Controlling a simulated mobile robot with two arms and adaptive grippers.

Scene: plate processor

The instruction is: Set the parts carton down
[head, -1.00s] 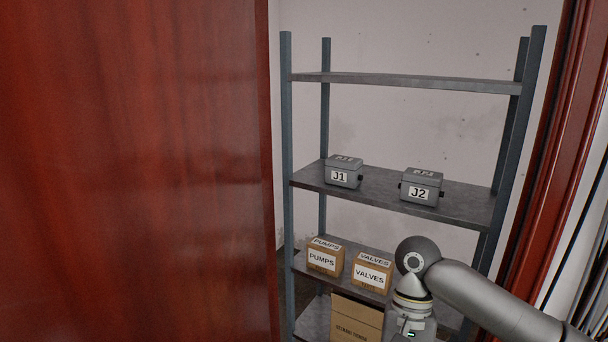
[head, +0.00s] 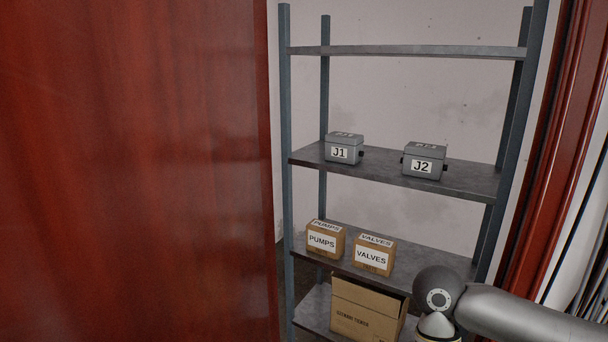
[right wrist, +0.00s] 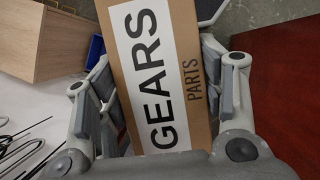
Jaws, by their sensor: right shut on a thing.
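The parts carton (right wrist: 150,75) is a brown box with a white label reading GEARS and the word PARTS beside it. It fills the middle of the right wrist view. My right gripper (right wrist: 162,62) is shut on it, with a grey finger along each side. In the head view my right arm comes in at the lower right in front of the shelf rack; the gripper and the carton are below the frame. My left gripper is in neither view.
The rack's middle shelf (head: 400,180) holds grey boxes J1 (head: 343,149) and J2 (head: 424,161). Below stand PUMPS (head: 325,239) and VALVES (head: 374,255) cartons, with bare shelf to their right. A large box (head: 365,308) sits lowest. A red door (head: 135,170) blocks the left.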

